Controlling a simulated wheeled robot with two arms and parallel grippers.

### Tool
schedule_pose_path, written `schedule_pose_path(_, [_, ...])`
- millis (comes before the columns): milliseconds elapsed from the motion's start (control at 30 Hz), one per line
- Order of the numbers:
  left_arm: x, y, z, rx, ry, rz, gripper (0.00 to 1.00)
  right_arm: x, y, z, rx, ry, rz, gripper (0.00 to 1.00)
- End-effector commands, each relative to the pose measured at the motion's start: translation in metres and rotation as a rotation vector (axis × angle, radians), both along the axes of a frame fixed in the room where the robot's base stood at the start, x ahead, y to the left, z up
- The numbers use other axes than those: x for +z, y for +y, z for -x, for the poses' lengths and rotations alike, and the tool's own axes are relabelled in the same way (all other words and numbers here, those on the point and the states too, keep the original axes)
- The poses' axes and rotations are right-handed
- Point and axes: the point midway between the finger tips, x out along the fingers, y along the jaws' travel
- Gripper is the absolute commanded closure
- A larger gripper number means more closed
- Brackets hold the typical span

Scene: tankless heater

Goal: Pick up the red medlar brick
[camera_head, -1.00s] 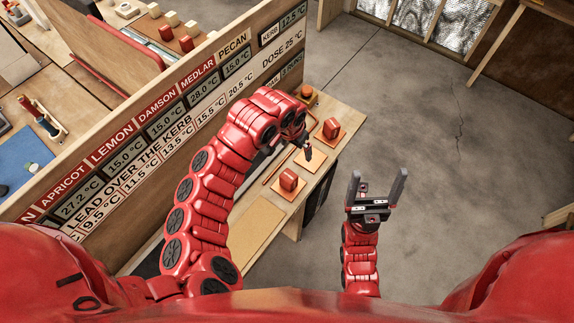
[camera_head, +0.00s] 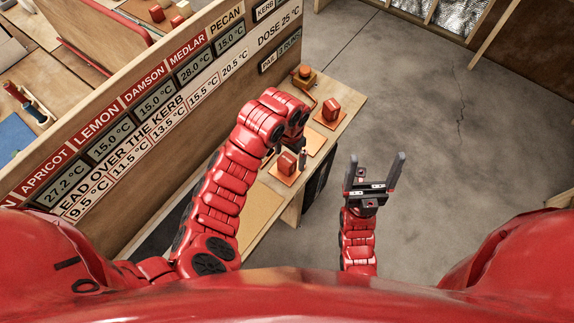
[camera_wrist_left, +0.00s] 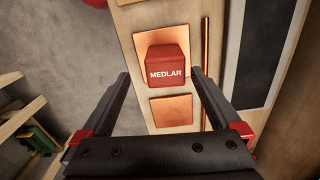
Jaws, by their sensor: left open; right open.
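The red medlar brick, labelled MEDLAR, sits on a copper-coloured plate in the left wrist view (camera_wrist_left: 166,66). It appears to be the nearer red brick on the bench in the head view (camera_head: 287,163). My left gripper (camera_wrist_left: 160,76) is open, its fingertips to either side of the brick in the picture. Whether they are level with it or above it I cannot tell. In the head view the left gripper (camera_head: 303,157) is partly hidden by its wrist and shows beside the brick. My right gripper (camera_head: 376,177) is open and empty over the floor, right of the bench.
An empty copper plate (camera_wrist_left: 171,110) lies next to the medlar brick's plate, with a copper rod (camera_wrist_left: 205,72) alongside. Another red brick (camera_head: 331,108) stands farther along the narrow bench. A tall signboard (camera_head: 150,110) borders the bench at left. Open floor (camera_head: 430,130) lies right.

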Motion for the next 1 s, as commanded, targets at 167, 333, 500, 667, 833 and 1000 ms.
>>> schedule_pose_path(167, [-0.009,0.001,-0.001,0.001,0.0,0.001,0.03,-0.003,0.0,0.0,0.0,0.0,0.0,0.13])
schedule_pose_path(333, [-0.023,0.007,0.0,0.001,0.006,-0.004,0.03,0.008,0.0,0.0,0.0,0.0,0.0,0.13])
schedule_pose_path(500, [-0.045,0.007,-0.001,0.001,0.004,0.0,0.03,0.016,0.0,0.0,0.0,0.0,0.0,0.13])
schedule_pose_path(667, [-0.053,0.007,-0.002,-0.002,-0.001,0.001,0.03,0.017,0.0,0.0,0.0,0.0,0.0,0.13])
schedule_pose_path(833, [-0.053,0.007,-0.003,-0.001,-0.001,0.001,0.06,0.016,0.0,0.0,0.0,0.0,0.0,0.13])
schedule_pose_path(1000, [-0.053,0.007,-0.003,-0.001,-0.001,0.001,0.37,0.016,0.0,0.0,0.0,0.0,0.0,0.13])
